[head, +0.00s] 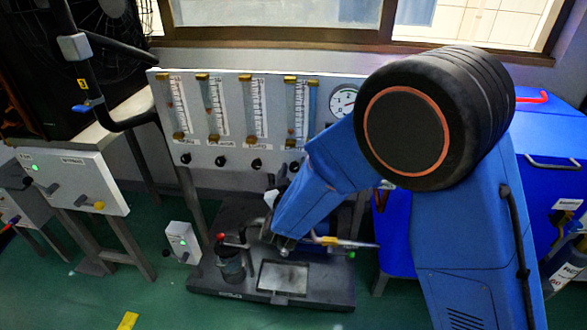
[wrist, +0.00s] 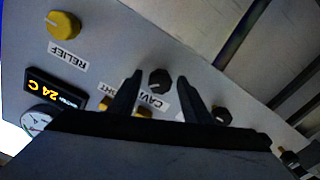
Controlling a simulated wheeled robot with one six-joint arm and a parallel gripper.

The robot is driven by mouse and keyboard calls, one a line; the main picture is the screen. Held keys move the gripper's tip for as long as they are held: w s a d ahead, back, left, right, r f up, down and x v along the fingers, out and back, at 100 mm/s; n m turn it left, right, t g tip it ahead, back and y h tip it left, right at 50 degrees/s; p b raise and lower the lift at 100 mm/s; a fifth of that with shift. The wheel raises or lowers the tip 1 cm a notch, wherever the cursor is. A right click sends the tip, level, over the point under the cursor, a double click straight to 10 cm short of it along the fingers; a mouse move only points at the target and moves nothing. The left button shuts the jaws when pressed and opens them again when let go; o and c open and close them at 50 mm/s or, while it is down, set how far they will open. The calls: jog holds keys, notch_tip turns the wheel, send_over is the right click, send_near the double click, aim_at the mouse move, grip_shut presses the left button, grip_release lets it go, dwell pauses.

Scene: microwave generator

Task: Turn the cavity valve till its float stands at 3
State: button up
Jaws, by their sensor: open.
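The cavity valve is a black knob (wrist: 159,82) in the wrist view, with a partly hidden label starting "CAVI" beside it. My open gripper (wrist: 160,76) has one dark finger on each side of this knob. Gaps show between the knob and both fingers, and I cannot tell whether the tips reach its depth. In the head view, several upright flow tubes stand on a grey panel (head: 232,156) above a row of black knobs. The rightmost tube (head: 298,108) is beside my arm. The float heights are too small to read. My arm mostly hides my gripper there.
In the wrist view, another black knob (wrist: 221,116) is to the right. A yellow relief knob (wrist: 63,25) and a lit display (wrist: 56,88) are to the left. In the head view, a round gauge (head: 343,101) is beside my arm, and a dark bench base (head: 220,279) stands below.

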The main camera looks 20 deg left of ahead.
jog(key=shift+s, duration=0.1)
jog(key=v, duration=1.7)
jog(key=shift+d, duration=0.15)
